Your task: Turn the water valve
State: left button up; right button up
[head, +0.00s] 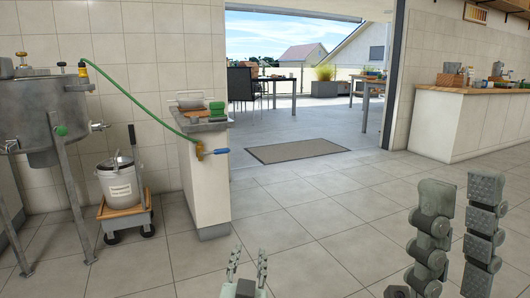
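The water valve (200,153) is a small brass fitting on the end face of a white half-wall. Its blue lever (217,152) points to the right, roughly level. A green hose (140,108) runs from the valve up to the rim of the steel tank. My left gripper (248,257) is at the bottom centre, below and to the right of the valve in the picture, with fingers apart and nothing between them. My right gripper (461,200) is large at the lower right, fingers apart and empty. Both are clear of the valve.
The steel tank (35,115) stands on legs at the left. A cart (125,208) with a white bucket (120,182) stands between it and the half-wall (206,190). A doormat (297,151) lies by the open doorway. A counter (460,122) is at the right. The middle floor is clear.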

aim_at(216, 151)
jog(key=i+z, duration=0.35)
jog(key=i, duration=4.2)
jog(key=i+l+u, duration=0.15)
jog(key=i, duration=0.3)
jog(key=i+l+u, duration=0.15)
jog(key=i, duration=0.35)
jog(key=i+l+u, duration=0.2)
jog(key=i, duration=0.25)
jog(key=u, duration=3.75)
